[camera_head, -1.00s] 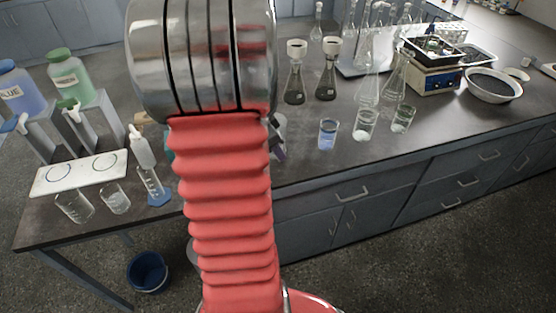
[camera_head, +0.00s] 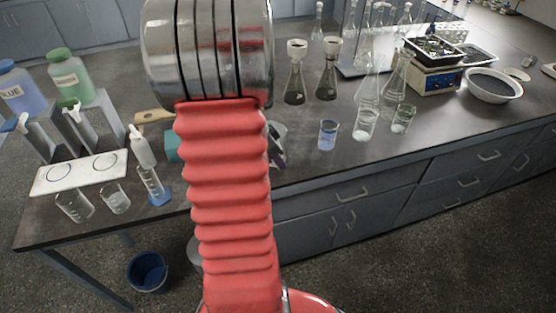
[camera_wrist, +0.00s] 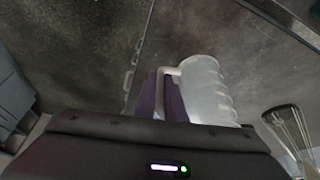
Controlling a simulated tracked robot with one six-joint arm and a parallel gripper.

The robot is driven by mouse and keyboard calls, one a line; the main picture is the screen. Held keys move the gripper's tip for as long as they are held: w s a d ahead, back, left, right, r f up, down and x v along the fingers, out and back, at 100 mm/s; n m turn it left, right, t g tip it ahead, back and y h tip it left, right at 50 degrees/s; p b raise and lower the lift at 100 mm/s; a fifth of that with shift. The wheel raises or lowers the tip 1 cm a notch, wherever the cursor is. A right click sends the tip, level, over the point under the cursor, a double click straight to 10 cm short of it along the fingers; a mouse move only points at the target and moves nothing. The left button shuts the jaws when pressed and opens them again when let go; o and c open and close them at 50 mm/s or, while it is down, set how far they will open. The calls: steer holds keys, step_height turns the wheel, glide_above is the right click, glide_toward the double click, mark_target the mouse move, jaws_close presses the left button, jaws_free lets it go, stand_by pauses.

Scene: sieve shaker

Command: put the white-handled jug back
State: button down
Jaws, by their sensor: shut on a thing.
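The white-handled jug (camera_wrist: 208,88) is a pale, translucent vessel with a ribbed side, seen in the wrist view just beyond the gripper body. Its white handle points left, to the purple fingers of my gripper (camera_wrist: 166,94). My gripper is shut on the handle. The jug's lower part is hidden behind the gripper body. In the head view my arm covers most of the gripper; only a small grey and purple part (camera_head: 277,153) shows at the arm's right edge, and I cannot make out the jug clearly there.
Two dark-filled flasks (camera_head: 326,83) and a beaker of blue liquid (camera_head: 328,136) stand right of my arm. A white plate (camera_head: 50,180), glass beakers and a dropper bottle (camera_head: 142,152) stand left. A whisk (camera_wrist: 287,130) shows at right in the wrist view.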

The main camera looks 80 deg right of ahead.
steer(key=c, duration=1.8)
jaws_free()
steer(key=shift+c, duration=0.2)
steer(key=shift+r, duration=0.1)
steer(key=v, duration=1.2)
